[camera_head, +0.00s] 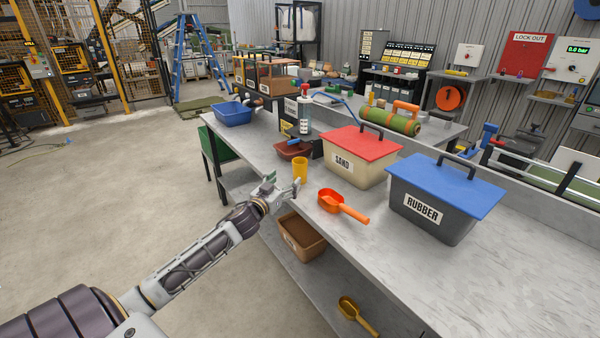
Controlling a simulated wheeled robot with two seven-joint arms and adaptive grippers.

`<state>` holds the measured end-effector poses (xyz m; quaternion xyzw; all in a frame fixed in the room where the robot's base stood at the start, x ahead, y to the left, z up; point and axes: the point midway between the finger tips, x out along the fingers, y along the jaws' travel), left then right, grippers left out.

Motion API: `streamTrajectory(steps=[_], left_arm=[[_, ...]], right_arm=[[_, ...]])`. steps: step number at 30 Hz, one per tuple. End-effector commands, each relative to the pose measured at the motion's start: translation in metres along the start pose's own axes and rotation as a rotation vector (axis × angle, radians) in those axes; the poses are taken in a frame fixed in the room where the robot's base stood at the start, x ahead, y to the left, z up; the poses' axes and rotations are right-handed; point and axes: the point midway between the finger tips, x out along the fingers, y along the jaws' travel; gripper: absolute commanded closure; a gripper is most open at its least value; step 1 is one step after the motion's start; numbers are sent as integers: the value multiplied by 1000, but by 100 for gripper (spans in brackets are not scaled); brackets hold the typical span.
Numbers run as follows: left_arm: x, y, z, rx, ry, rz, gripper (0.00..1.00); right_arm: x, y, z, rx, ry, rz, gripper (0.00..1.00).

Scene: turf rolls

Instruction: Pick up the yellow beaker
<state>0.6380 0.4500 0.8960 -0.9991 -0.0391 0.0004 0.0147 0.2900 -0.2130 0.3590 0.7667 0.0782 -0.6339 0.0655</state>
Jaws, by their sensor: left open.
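The yellow beaker (300,172) stands upright on the grey workbench (350,250), close to its left edge. My left gripper (284,183) is open and empty at that edge, just in front of and slightly left of the beaker. A fingertip appears close to the beaker's lower part; I cannot tell whether it touches. The beaker is not between the fingers. My right gripper is not in view.
An orange scoop (344,206) lies right of the beaker. A SAND box (350,174) with a red lid and a RUBBER box (430,214) with a blue lid stand further right. A dark red tray (294,150) sits behind the beaker. A brown bin (302,238) is on the lower shelf.

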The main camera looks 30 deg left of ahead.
Motion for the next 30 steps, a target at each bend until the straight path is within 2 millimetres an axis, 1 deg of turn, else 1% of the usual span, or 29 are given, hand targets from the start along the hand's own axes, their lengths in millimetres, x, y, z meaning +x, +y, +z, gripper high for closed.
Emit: streamTrajectory(steps=[6,30], left_arm=[[15,-1,-1,3,1,-1,23],[63,-1,0,1,1,-1,23]], right_arm=[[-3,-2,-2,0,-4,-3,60],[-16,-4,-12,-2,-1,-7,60]])
